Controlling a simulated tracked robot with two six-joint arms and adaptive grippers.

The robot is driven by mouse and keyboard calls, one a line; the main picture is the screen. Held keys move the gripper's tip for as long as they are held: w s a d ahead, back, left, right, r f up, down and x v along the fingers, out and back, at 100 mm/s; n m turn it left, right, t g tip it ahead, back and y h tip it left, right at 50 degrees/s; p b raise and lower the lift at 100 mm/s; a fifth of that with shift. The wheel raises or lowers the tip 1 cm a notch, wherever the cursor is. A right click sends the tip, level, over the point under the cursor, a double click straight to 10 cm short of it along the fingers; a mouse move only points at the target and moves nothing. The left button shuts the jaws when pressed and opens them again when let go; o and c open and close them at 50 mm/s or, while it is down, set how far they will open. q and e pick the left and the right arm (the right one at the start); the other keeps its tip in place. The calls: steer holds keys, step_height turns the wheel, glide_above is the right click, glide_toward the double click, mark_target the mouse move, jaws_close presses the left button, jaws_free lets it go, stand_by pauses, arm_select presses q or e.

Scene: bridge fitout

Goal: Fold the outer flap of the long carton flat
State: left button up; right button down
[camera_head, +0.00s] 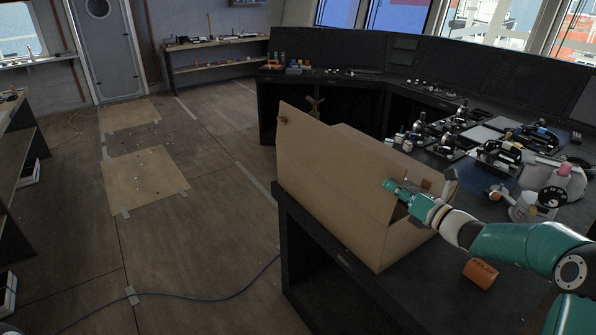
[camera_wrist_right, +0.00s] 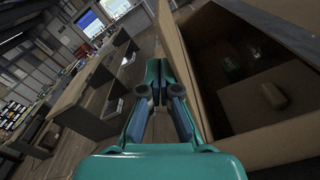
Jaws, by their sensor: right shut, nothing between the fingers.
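The long carton (camera_head: 335,185) is brown cardboard and stands near the left end of the dark console desk. Its tall outer panel or flap (camera_head: 325,160) stands raised on the side facing the aisle. In the right wrist view the shut fingers (camera_wrist_right: 160,92) are beside the carton's cardboard edge (camera_wrist_right: 183,75). The carton's open inside shows there, with a small pale block (camera_wrist_right: 273,95) in it. My left gripper is not in view.
An orange relay box (camera_head: 481,272) lies on the desk below my right arm. A blue cable (camera_head: 215,298) crosses the floor. The aisle floor left of the desk is mostly clear.

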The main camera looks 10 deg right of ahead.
steer(key=d, duration=0.2)
steer(key=w+d+p, duration=0.1)
steer(key=shift+f, duration=0.25)
stand_by(0.4)
steer(key=d, duration=0.1)
steer(key=w+d+f, duration=0.1)
steer(key=d, duration=0.1)
steer(key=shift+w, duration=0.1)
steer(key=shift+f, duration=0.1)
